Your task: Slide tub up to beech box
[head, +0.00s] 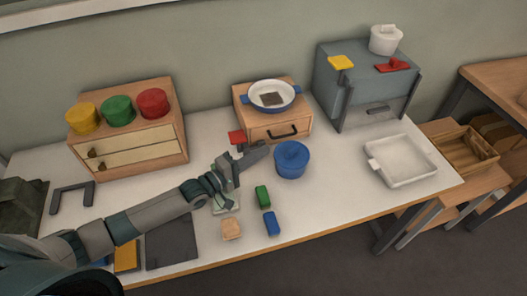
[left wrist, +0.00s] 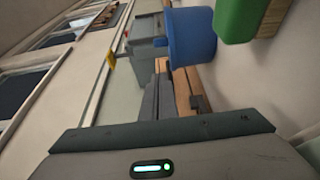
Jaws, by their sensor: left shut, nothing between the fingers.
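The round blue lidded tub (head: 291,160) stands on the white table, right of centre. It also shows at the top of the left wrist view (left wrist: 190,36). A light wooden box with a black drawer handle (head: 262,131), likely the beech box, stands behind it, with a gap of bare table between. My left gripper (head: 264,152) is shut and empty, its tips just left of the tub; I cannot tell whether they touch it. Its dark fingers also show in the left wrist view (left wrist: 157,100). My right gripper is not in view.
A blue-rimmed pan (head: 271,96) sits on the wooden box. A red piece (head: 236,137) lies behind my gripper. Green (head: 263,196) and blue (head: 271,223) blocks lie in front. A white tray (head: 400,162) is at right, a grey cabinet (head: 358,98) behind.

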